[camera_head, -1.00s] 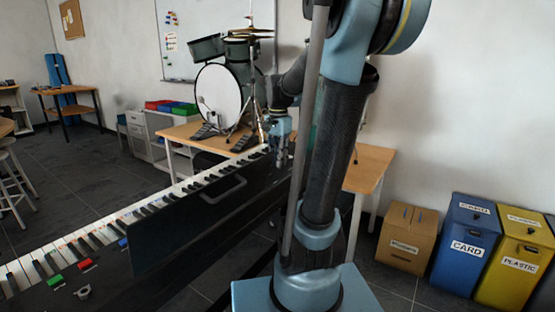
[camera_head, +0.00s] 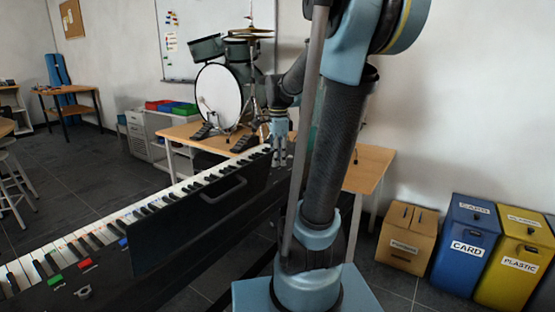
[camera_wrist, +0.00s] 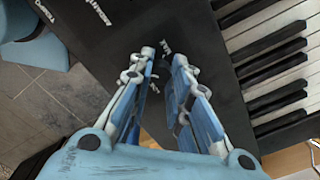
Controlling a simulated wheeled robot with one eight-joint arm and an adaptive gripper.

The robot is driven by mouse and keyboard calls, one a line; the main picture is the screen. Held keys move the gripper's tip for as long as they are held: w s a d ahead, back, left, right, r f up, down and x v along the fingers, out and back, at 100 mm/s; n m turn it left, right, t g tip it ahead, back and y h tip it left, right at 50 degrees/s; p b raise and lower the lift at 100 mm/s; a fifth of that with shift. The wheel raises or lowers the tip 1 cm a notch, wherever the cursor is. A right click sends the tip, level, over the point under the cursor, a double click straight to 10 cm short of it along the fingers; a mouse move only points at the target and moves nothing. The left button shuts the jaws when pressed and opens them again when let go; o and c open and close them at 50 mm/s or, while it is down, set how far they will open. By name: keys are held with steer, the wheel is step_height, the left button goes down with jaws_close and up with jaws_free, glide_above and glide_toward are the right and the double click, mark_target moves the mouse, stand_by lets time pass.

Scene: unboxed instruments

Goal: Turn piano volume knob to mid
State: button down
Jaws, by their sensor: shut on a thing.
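The black piano (camera_head: 205,225) runs from the lower left to the middle of the head view, its white and black keys on the far side. My gripper (camera_head: 279,163) is down at the piano's far end, pointing downward. In the wrist view the two blue fingers of my gripper (camera_wrist: 165,57) reach onto the black panel (camera_wrist: 200,50) beside the keys. They are shut on a small dark knob (camera_wrist: 154,85), mostly hidden between them. Small white lettering shows on the panel just beyond the fingertips. The direction of the knob's pointer cannot be made out.
A second knob (camera_head: 83,292) and red, green and blue buttons sit at the piano's near end. A cardboard box (camera_head: 407,240), a blue bin (camera_head: 466,255) and a yellow bin (camera_head: 515,262) stand at the right.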

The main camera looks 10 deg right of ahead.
steer(key=shift+w, duration=0.2)
steer(key=c, duration=1.5)
jaws_free()
steer(key=shift+a, duration=0.1)
steer(key=shift+o, duration=0.2)
steer(key=shift+s, duration=0.1)
step_height(320, 180, up, 12)
steer(key=shift+f, duration=0.1)
